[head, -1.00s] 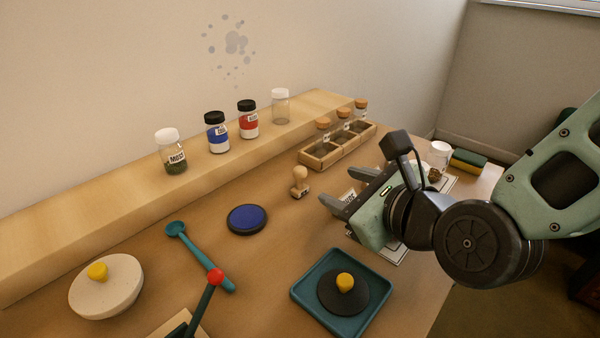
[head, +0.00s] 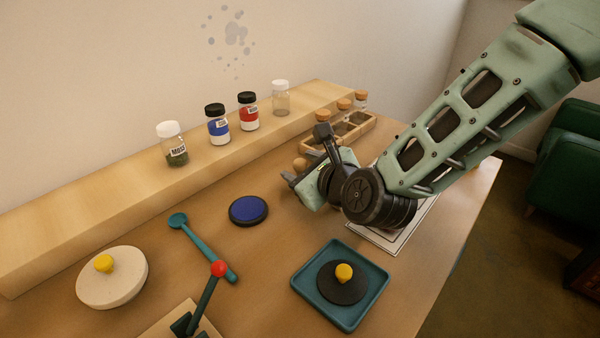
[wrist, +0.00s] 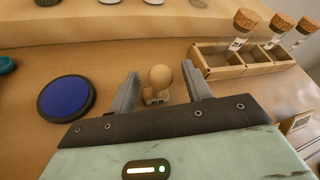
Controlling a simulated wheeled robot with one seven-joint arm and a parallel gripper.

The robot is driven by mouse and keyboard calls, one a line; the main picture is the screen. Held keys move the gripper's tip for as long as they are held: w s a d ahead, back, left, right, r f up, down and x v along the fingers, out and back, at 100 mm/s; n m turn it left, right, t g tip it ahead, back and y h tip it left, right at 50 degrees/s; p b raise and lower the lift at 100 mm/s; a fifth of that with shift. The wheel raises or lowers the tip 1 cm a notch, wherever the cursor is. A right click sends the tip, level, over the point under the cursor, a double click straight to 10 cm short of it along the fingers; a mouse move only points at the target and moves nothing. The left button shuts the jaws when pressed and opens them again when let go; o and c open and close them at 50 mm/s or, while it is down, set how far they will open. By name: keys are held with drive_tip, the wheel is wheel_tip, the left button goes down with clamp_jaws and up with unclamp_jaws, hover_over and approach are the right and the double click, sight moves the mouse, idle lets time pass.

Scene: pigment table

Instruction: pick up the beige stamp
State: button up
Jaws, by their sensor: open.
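The beige stamp (wrist: 160,78) has a round knob on a small base and stands upright on the table, seen in the wrist view between and a little beyond my fingertips. In the head view only its knob (head: 300,164) shows, behind my gripper; the rest is hidden. My gripper (wrist: 161,82) is open and empty, low over the table, with one finger on each side of the stamp. In the head view my gripper (head: 290,178) points toward the raised shelf.
A blue ink pad (head: 248,210) lies left of my gripper. A wooden compartment box (wrist: 238,72) with corked vials is close on the right. The raised shelf (head: 110,215) with several jars runs behind. A teal tray (head: 309,292) with a black lidded piece sits in front.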

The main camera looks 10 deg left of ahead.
sight(300, 159)
drive_tip(key=shift+w+a+f, duration=0.2)
drive_tip(key=shift+w+a, duration=0.15)
drive_tip(key=shift+w, duration=0.05)
drive_tip(key=c, duration=1.1)
drive_tip(key=shift+o, duration=0.2)
drive_tip(key=shift+r, duration=0.15)
wheel_tip(300, 159, up, 10)
drive_tip(key=shift+f+p, duration=0.1)
drive_tip(key=shift+p, duration=0.2)
